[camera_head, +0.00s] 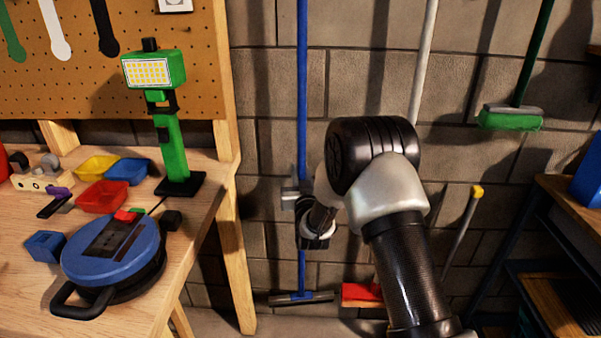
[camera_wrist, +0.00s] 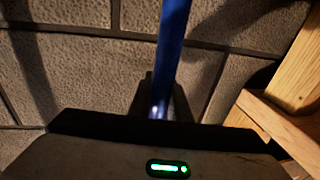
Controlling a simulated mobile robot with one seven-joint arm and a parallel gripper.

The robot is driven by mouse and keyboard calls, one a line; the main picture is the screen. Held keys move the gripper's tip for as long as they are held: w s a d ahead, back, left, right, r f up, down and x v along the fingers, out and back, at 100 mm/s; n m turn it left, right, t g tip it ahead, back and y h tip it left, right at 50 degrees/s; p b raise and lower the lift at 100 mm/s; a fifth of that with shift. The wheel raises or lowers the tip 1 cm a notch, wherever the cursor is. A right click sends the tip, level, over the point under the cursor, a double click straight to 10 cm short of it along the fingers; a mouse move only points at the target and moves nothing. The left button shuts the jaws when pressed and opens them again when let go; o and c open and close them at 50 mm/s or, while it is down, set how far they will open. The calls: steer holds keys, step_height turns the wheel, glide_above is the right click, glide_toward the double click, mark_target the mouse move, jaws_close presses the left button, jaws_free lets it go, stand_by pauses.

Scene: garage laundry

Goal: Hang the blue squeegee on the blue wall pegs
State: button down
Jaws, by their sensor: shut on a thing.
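The blue squeegee (camera_head: 302,90) stands upright in front of the block wall, its long blue handle running out of the top of the head view. Its dark wide head (camera_head: 301,297) is at the bottom, near the floor; whether it touches the floor is unclear. My gripper (camera_head: 298,199) is shut on the handle at its lower half. In the wrist view the blue handle (camera_wrist: 173,45) passes between the dark fingers of my gripper (camera_wrist: 158,100). I cannot make out the blue wall pegs in either view.
A wooden workbench (camera_head: 30,225) with a green work light (camera_head: 172,150) and a round blue device (camera_head: 112,250) stands left. A white pole (camera_head: 424,60) and a green broom (camera_head: 511,118) hang to the right. A red object (camera_head: 362,294) is low at the wall. Dark shelving (camera_head: 535,225) is far right.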

steer(key=shift+f+b, duration=0.65)
steer(key=shift+f, duration=0.05)
steer(key=c, duration=1.6)
jaws_free()
steer(key=shift+f, duration=0.15)
